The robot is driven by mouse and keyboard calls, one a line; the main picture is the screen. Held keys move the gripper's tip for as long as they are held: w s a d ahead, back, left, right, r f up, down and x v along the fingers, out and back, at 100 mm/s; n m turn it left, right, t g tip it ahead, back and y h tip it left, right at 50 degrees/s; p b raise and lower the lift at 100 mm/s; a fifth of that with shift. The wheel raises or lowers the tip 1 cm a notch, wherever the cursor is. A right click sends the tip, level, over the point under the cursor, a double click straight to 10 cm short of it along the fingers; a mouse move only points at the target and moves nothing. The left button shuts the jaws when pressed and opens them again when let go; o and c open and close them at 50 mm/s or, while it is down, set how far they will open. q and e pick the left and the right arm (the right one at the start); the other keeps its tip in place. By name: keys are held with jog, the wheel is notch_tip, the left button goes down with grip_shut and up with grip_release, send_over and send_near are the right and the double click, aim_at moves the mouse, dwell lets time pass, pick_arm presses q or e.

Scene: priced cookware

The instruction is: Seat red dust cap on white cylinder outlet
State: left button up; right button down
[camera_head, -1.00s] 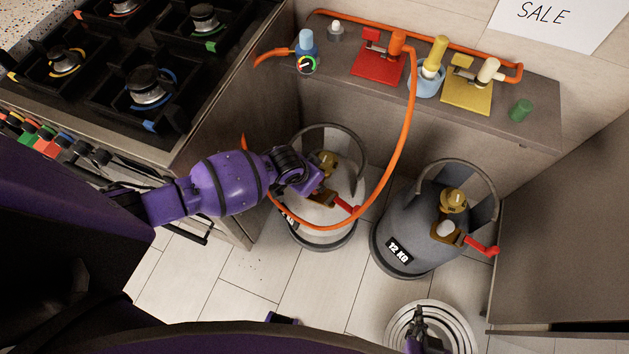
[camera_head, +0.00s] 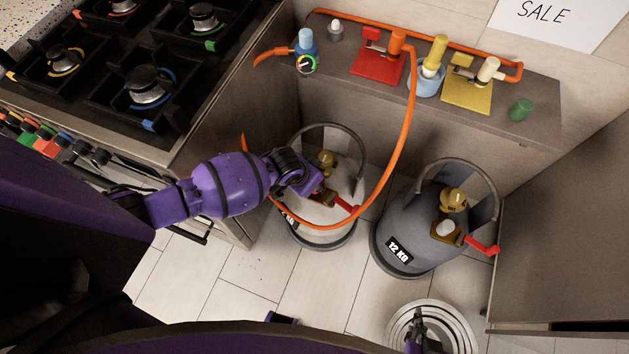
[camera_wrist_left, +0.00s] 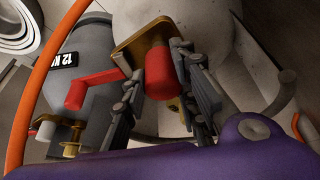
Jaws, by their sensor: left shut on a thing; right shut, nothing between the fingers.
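The white cylinder (camera_head: 338,222) stands on the floor below the shelf, with a brass valve (camera_head: 327,159) and a red lever (camera_head: 347,204). My left gripper (camera_head: 322,194) reaches over it from the left and hides the outlet in the head view. In the left wrist view, the left gripper (camera_wrist_left: 163,84) is shut on the red dust cap (camera_wrist_left: 160,72). The cap's far end is at the brass bracket (camera_wrist_left: 140,42); I cannot tell whether it is seated. The red lever (camera_wrist_left: 93,88) is left of it. My right gripper (camera_head: 420,332) is shut and empty, at lower right.
A grey 12 KG cylinder (camera_head: 415,230) stands to the right, also with a red lever (camera_head: 482,246). An orange hose (camera_head: 408,120) loops in front of the white cylinder. The shelf (camera_head: 430,108) holds regulators and a green cap (camera_head: 520,110).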

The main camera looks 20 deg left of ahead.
pick_arm(q)
jog(key=shift+f+b, duration=0.3)
jog(key=shift+f, duration=0.45)
jog(key=shift+r, duration=0.1)
jog(key=shift+f, duration=0.2)
dwell(0.9)
jog(key=shift+f, duration=0.4)
jog(key=o, duration=1)
jog(key=shift+o, duration=0.2)
